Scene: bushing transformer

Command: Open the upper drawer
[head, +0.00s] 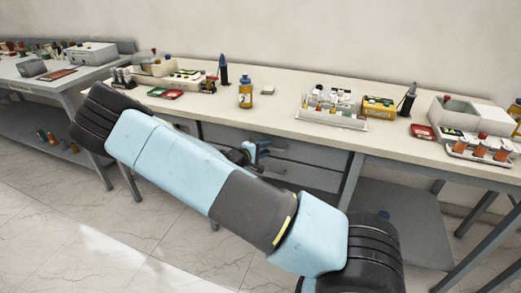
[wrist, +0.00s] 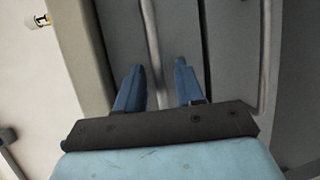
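The grey drawer unit (head: 305,177) hangs under the workbench, partly hidden behind my arm. In the wrist view, which is turned sideways, the upper drawer (wrist: 116,38) is the panel nearer the pale tabletop. Its light bar handle (wrist: 151,30) runs down the picture. My gripper (wrist: 157,76) has its two blue fingers apart, one on each side of the handle's line. I cannot tell whether either finger touches the bar. The gripper also shows in the head view (head: 252,153), small, in front of the drawers. The drawer looks closed.
The lower drawer's handle (wrist: 265,55) runs to the right of my fingers. The workbench top (head: 290,103) overhangs the drawers and carries a yellow bottle (head: 246,95) and a white rack (head: 331,117). A table leg (head: 350,181) stands right of the drawers. The tiled floor in front is clear.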

